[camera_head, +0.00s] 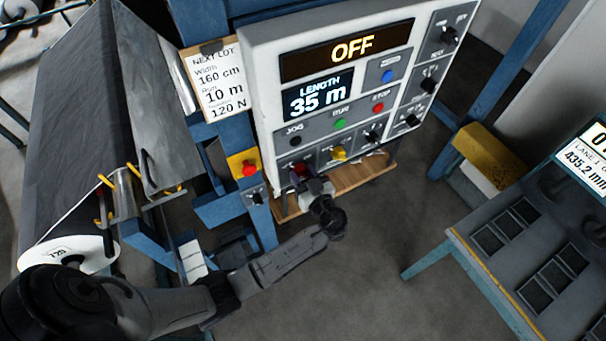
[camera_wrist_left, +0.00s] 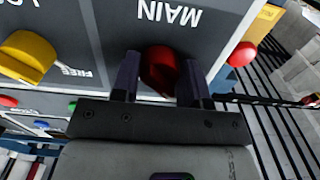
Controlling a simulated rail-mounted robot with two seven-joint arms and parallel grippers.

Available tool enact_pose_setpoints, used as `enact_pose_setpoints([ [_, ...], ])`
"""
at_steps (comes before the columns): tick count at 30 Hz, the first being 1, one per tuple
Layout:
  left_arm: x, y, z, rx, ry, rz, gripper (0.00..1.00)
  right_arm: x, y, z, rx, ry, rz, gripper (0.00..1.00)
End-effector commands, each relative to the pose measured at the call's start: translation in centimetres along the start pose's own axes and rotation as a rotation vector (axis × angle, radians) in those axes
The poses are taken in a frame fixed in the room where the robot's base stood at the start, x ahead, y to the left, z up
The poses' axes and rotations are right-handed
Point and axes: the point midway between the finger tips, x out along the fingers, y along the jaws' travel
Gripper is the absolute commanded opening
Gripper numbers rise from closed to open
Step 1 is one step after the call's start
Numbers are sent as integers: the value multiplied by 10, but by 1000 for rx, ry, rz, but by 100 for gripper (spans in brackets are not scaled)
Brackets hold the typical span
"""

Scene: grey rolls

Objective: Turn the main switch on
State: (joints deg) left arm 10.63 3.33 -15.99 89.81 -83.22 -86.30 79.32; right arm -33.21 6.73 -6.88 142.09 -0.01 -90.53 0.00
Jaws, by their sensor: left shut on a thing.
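The main switch (camera_head: 301,168) is a red knob at the lower left of the white control panel (camera_head: 262,45). It shows below the word MAIN in the left wrist view (camera_wrist_left: 160,66), which sees the panel upside down. My left gripper (camera_head: 302,178) has its two dark fingers on either side of the red knob and is shut on it. The fingers hide part of the knob in the head view. The panel's top display (camera_head: 347,50) reads OFF, and the length display (camera_head: 318,95) reads 35 m. My right gripper is not in view.
A yellow knob (camera_head: 338,153) sits right of the main switch. A red emergency button (camera_head: 250,169) on a yellow plate is to its left. A wooden shelf (camera_head: 362,172) lies under the panel. A large grey roll (camera_head: 80,230) stands left, and a blue-framed table (camera_head: 425,262) right.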

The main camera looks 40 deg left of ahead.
Motion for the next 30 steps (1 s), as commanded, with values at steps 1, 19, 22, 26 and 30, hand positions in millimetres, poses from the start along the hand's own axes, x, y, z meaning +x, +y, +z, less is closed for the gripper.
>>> enact_pose_setpoints([
  [1, 0, 0, 1, 16, -1, 0, 17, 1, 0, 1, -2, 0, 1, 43],
  [19, 0, -1, -1, 515, 1, -2, 17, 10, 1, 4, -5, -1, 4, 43],
  [22, 0, -1, -2, 610, 0, -1, 17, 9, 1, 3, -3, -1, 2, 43],
  [26, 0, -1, -2, 734, 0, -2, 17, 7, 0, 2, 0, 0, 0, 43],
  [30, 0, -1, -3, 867, 2, -1, 17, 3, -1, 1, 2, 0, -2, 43],
])
